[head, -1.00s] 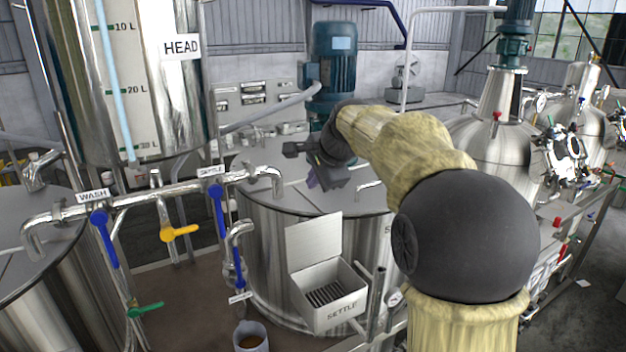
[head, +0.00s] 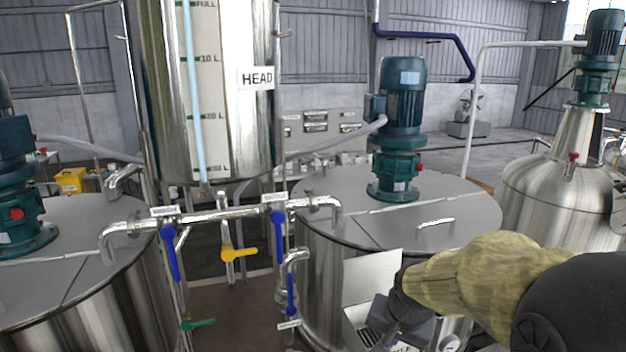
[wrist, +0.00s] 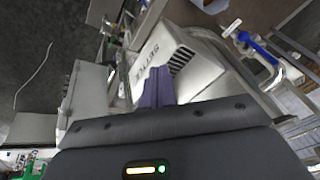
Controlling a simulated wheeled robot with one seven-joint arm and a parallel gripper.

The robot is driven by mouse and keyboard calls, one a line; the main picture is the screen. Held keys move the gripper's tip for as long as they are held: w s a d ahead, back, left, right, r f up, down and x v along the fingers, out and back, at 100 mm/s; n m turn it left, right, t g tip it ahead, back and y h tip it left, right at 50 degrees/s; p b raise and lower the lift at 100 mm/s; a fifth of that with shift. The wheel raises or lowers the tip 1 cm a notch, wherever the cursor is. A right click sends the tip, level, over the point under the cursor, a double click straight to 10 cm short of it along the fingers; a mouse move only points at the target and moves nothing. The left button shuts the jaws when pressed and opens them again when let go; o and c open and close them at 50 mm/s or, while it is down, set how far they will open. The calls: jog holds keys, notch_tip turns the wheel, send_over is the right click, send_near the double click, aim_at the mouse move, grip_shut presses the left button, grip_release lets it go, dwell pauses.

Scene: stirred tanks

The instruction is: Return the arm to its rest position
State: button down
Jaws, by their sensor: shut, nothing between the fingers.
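My arm reaches in from the lower right in the head view, in a tan sleeve with a dark joint. My gripper (wrist: 155,86) shows in the wrist view with its purple fingers shut together and nothing between them. In the head view only its dark body shows low at the bottom edge, in front of the white SETTLE box. The SETTLE box (wrist: 166,58) is close beyond the fingertips in the wrist view; I cannot tell whether they touch. Its raised lid (head: 370,277) shows in the head view, with the rest partly hidden by my arm.
A steel tank (head: 330,245) with a teal motor (head: 402,100) stands behind my arm. The HEAD vessel (head: 262,125) hangs left of centre above pipes with a blue-handled valve (head: 278,231) and a yellow one (head: 240,254). A conical steel vessel (head: 560,195) stands right.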

jog(key=s+f+n+g+b, duration=0.15)
jog(key=s+f+n, duration=0.35)
jog(key=s+f, duration=0.55)
notch_tip(320, 180, down, 12)
jog(key=s+b, duration=0.1)
jog(key=b, duration=1.2)
jog(key=shift+d+h+b, duration=0.15)
jog(key=shift+h+b, duration=0.15)
jog(key=shift+r, duration=0.1)
